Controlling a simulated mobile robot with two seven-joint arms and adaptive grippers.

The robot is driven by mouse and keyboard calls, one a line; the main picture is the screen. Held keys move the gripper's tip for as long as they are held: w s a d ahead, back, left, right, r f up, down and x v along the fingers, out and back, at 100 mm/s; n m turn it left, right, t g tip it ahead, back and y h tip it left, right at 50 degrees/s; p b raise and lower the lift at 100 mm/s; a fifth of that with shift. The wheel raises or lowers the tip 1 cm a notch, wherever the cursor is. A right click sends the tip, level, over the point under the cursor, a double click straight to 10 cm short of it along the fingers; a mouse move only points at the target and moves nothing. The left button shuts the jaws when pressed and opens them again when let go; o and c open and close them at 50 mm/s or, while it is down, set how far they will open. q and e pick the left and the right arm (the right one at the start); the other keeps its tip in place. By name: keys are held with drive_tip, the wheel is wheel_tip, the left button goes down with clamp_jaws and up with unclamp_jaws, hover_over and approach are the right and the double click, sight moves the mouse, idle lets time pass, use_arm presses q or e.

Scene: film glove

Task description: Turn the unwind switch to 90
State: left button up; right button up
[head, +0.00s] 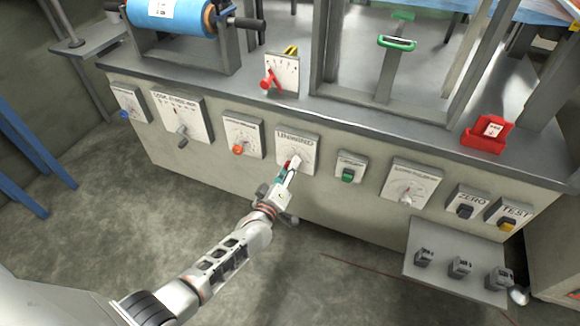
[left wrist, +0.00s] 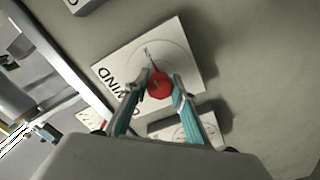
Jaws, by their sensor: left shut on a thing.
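The unwind switch is a red knob (left wrist: 159,84) on a white square plate (head: 310,143) lettered UNWIND, on the front of the grey machine cabinet. In the head view my left gripper (head: 290,168) reaches up to the knob and covers most of it. In the left wrist view the teal fingers of the gripper (left wrist: 154,88) stand on both sides of the red knob and are shut on it. The plate (left wrist: 180,55) shows behind it, with a dial arc and part of the lettering. The dial numbers are too small to read. My right gripper is not in view.
An orange-knob panel (head: 240,139) is left of the unwind plate, and a green-switch panel (head: 349,167) is right of it. A shelf with several grey weights (head: 460,266) juts out at lower right. A red lever (head: 268,82) stands on the top. The floor in front is clear.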

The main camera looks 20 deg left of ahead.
use_arm(q)
drive_tip(key=o, duration=0.9)
drive_tip(key=shift+o, duration=1.1)
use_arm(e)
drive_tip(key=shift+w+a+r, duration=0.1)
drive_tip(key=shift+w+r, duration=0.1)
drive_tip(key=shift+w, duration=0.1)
use_arm(q)
drive_tip(key=shift+r, duration=0.25)
wheel_tip(320, 180, up, 8)
drive_tip(key=shift+d+r, duration=0.1)
drive_tip(key=shift+r, duration=0.65)
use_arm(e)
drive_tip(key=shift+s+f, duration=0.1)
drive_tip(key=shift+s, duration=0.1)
